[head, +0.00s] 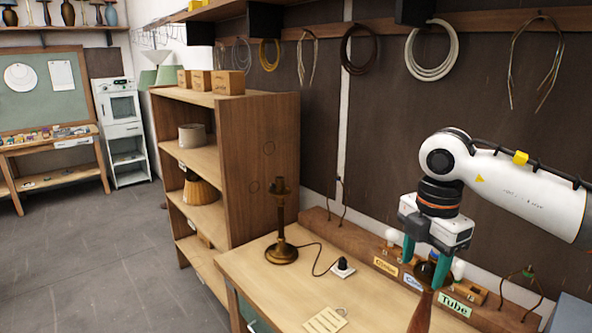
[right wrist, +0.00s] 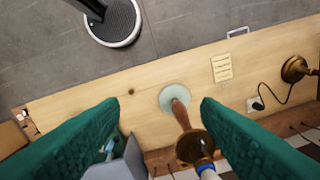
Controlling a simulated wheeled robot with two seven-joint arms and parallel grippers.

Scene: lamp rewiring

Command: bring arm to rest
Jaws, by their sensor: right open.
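My right gripper (head: 424,268) hangs above the right part of the workbench (head: 275,290), pointing down, with its teal fingers apart and nothing held. A lamp with a brown wooden stem (head: 420,313) stands just below it; the fingers partly hide its dark top. In the right wrist view, the open fingers (right wrist: 160,108) frame this lamp, with its brass top (right wrist: 195,147) and pale round base (right wrist: 168,98). It appears nearer the right-hand finger; I cannot tell the height gap. A brass lamp (head: 282,232) stands at the bench's back left. My left gripper is not in view.
A labelled wooden rack (head: 388,268) with bulbs runs along the back of the bench. A black plug sits on a white socket (head: 343,268), its cord near the brass lamp. A paper note (head: 325,320) lies in front. A shelf unit (head: 270,150) stands to the left.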

